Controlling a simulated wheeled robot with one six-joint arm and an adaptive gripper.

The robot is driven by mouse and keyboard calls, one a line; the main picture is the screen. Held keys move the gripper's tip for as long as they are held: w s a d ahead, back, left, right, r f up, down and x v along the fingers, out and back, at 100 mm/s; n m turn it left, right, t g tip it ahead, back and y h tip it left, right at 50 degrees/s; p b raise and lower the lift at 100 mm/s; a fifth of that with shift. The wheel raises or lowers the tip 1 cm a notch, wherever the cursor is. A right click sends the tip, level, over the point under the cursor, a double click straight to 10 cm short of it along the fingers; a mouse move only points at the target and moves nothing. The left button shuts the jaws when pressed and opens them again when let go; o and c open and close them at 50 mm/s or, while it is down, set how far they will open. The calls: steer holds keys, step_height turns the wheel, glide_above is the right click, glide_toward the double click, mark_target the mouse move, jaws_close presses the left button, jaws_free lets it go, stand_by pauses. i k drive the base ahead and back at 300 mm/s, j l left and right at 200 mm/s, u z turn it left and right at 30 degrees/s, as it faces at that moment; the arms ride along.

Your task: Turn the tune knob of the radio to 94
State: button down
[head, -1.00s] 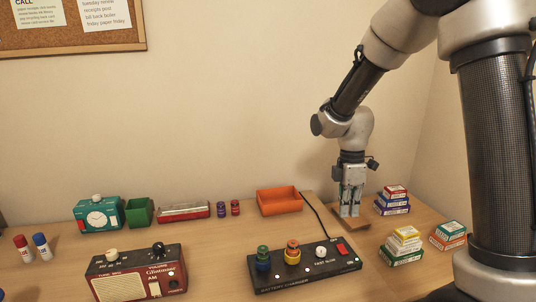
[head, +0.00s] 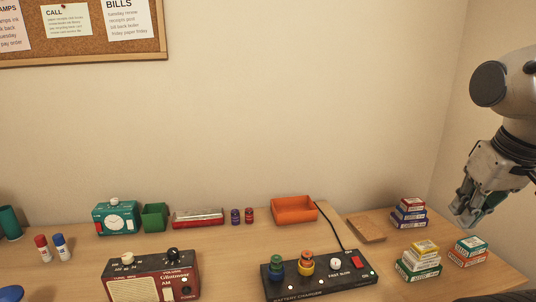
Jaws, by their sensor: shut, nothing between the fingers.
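The radio (head: 180,275) is a dark red box with a cream speaker front, at the lower left of the desk in the head view. A cream knob (head: 127,258) stands on its top left, with small marks in front that are too small to read. A black knob (head: 173,254) stands on its top right. The radio's bottom edge is cut off by the frame. My gripper (head: 462,216) is at the far right, shut and empty, pointing down and well away from the radio.
A black battery charger (head: 310,282) with upright batteries stands right of the radio. Stacked boxes (head: 418,262) are at right. Desk is clear between radio and charger.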

mark_target(127, 258)
steer(key=u, duration=1.35)
steer(key=k+j, duration=0.05)
